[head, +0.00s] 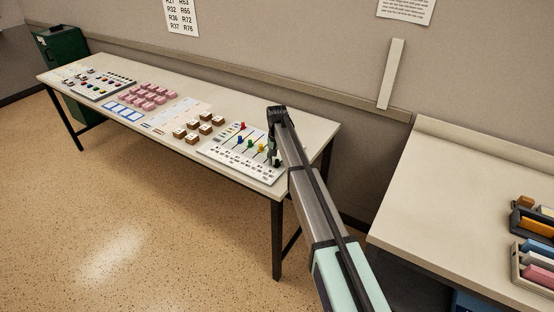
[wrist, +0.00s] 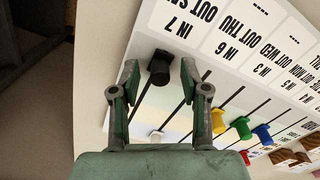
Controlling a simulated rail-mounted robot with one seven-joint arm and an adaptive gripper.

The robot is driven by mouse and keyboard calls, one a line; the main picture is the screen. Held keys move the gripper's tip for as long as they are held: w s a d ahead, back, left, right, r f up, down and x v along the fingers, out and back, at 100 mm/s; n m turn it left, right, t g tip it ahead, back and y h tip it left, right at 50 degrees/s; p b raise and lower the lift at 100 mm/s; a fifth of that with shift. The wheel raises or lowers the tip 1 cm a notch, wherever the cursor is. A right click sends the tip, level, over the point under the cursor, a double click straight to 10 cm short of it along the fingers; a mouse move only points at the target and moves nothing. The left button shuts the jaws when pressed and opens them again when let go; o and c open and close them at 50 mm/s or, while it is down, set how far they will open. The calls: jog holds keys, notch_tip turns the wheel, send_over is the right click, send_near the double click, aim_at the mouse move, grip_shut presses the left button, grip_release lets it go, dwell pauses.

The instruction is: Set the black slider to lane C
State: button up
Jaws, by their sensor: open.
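The black slider (wrist: 160,68) is a black knob on a slot of the white slider board (head: 218,147), by the "IN 7" label in the wrist view. My gripper (wrist: 160,78) is open, with one finger on each side of the black knob. I cannot tell whether the fingers touch it. In the head view my gripper (head: 275,152) is over the right end of the board and hides the black slider. The board also holds green (wrist: 239,127), blue (wrist: 263,134), yellow (wrist: 218,122) and white (wrist: 157,136) sliders. I cannot read a lane C mark.
The long table (head: 311,128) carries brown blocks (head: 192,138), pink blocks (head: 150,93) and another board (head: 103,84) left of the slider board. A second counter (head: 440,190) with trays stands at the right. The wall is behind the table.

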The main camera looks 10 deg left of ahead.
jog(key=shift+f, duration=0.1)
grip_shut()
jog(key=shift+w, duration=0.1)
jog(key=w+d, duration=0.1)
jog(key=w, duration=0.2)
jog(key=w+d, duration=0.2)
jog(key=w, duration=0.1)
jog(key=w+d+b, duration=0.1)
jog(key=w, duration=0.2)
jog(key=shift+d, duration=0.3)
jog(key=shift+s, duration=0.15)
grip_release()
